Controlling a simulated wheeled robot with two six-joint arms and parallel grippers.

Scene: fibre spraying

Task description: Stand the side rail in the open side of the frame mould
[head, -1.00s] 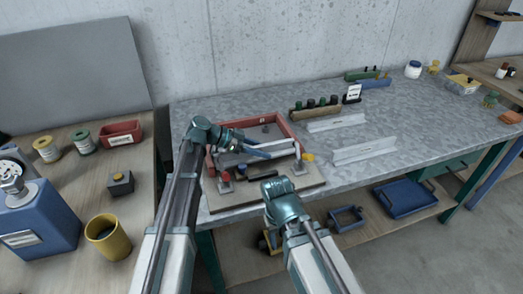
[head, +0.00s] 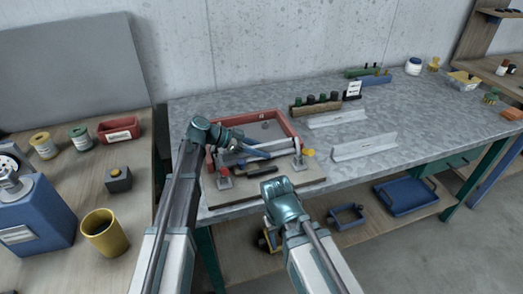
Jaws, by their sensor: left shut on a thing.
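The frame mould (head: 292,128) is a red-walled frame on a wooden board on the grey bench, its near side towards me. My left gripper (head: 257,153), with blue fingers, is at the near side and is shut on the side rail (head: 284,152). This pale, thin rail runs across the near side, partly hidden by the gripper. I cannot tell whether it touches the mould floor. My right arm's wrist (head: 281,198) hangs in front of the board's near edge; its fingers do not show clearly.
Clamps stand at the near left (head: 223,180) and near right (head: 299,159) of the mould. Two pale angle pieces (head: 337,119) (head: 364,148) lie to the right. A wooden block with dark bottles (head: 316,106) stands behind. The bench's right part is mostly clear.

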